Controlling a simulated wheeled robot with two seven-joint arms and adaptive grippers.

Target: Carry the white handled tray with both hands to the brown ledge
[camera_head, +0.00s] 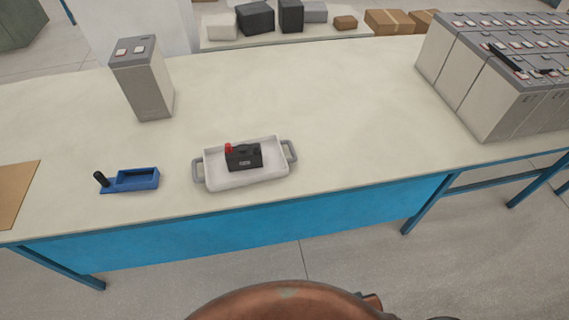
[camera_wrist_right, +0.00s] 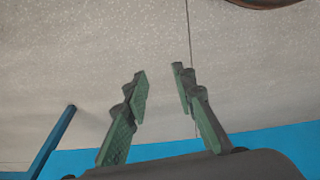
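The white handled tray (camera_head: 222,179) rests on the bench near its front edge in the head view, with a grey handle at its left and right ends. A black box with a red knob (camera_head: 243,157) sits in the tray. A flat brown surface (camera_head: 15,195) shows at the left edge of the bench; I cannot tell if it is the ledge. My right gripper (camera_wrist_right: 160,85) shows in its wrist view with fingers apart and nothing between them, over the floor by the blue bench panel. Neither gripper shows in the head view.
A blue holder (camera_head: 138,180) with a black handle lies left of the tray. A tall grey battery cell (camera_head: 143,80) stands behind it. Rows of grey batteries (camera_head: 480,90) fill the right end. The bench middle (camera_head: 330,100) is clear.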

